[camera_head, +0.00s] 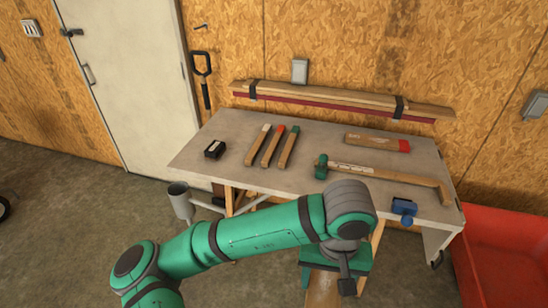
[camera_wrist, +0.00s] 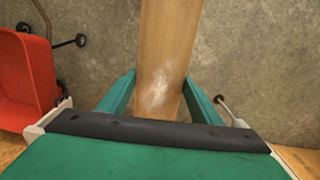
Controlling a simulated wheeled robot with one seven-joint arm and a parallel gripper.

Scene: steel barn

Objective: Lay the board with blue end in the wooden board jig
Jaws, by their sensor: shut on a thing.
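My gripper (camera_head: 326,272) is low in front of the table, at the bottom of the head view. It is shut on a wooden board (camera_head: 322,292). In the wrist view the board (camera_wrist: 168,40) runs between the two green fingers and out of the top edge, with a pale smudge on its face. No blue end shows; the board's ends are hidden or out of frame. The wooden board jig (camera_head: 390,173) appears to be the long wooden piece at the table's right, with a green part at its left end and a raised block at its right end.
On the grey table (camera_head: 225,130) lie boards with white (camera_head: 257,146), red (camera_head: 272,148) and green ends (camera_head: 288,148), plus a red-ended one (camera_head: 376,143). A red cart (camera_head: 505,250) stands right.

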